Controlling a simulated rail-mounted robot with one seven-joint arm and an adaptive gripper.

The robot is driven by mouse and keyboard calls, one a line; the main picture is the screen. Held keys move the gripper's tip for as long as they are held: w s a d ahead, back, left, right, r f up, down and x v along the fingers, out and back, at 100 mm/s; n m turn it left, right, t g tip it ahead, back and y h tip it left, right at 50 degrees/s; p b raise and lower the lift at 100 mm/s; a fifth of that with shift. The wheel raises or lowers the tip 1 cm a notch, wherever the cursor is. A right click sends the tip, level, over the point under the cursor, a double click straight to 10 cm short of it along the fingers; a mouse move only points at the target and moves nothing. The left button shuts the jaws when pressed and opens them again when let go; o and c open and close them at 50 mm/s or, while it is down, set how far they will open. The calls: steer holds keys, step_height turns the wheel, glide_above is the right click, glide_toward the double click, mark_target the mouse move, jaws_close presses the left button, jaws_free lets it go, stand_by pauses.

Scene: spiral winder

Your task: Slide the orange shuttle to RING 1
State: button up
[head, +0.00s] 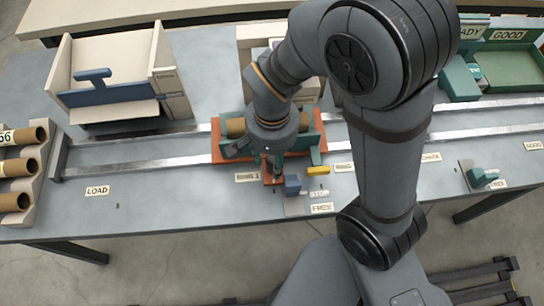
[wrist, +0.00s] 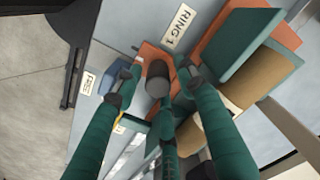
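The orange shuttle (head: 222,155) sits across the two metal rails, carrying a brown cardboard tube (head: 236,127) between green end supports. It also shows in the wrist view (wrist: 285,35). An orange tab with a dark upright knob (wrist: 158,78) sticks out at its front. The RING 1 label (wrist: 180,27) lies beside the tab; in the head view a label (head: 248,177) is just left of it. My gripper (wrist: 155,80) has its green fingers around the knob, with a gap visible on the left side, so it looks open. In the head view my gripper (head: 273,170) partly hides the tab.
A blue lever block (head: 292,185) and a yellow bar (head: 318,170) stand just right of the tab, near a FREE label (head: 322,208). The rails (head: 130,153) are clear left toward the LOAD label (head: 97,190). A tube rack (head: 40,180) is at far left.

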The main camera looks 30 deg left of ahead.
steer(key=shift+r, duration=0.1)
step_height(320, 180, up, 12)
steer(key=shift+d+f, duration=0.1)
stand_by(0.5)
steer(key=shift+f, duration=0.1)
stand_by(0.3)
step_height(320, 180, down, 12)
steer(key=shift+s+f, duration=0.1)
steer(key=shift+s+a, duration=0.2)
steer(key=shift+a, duration=0.1)
steer(key=shift+r, duration=0.2)
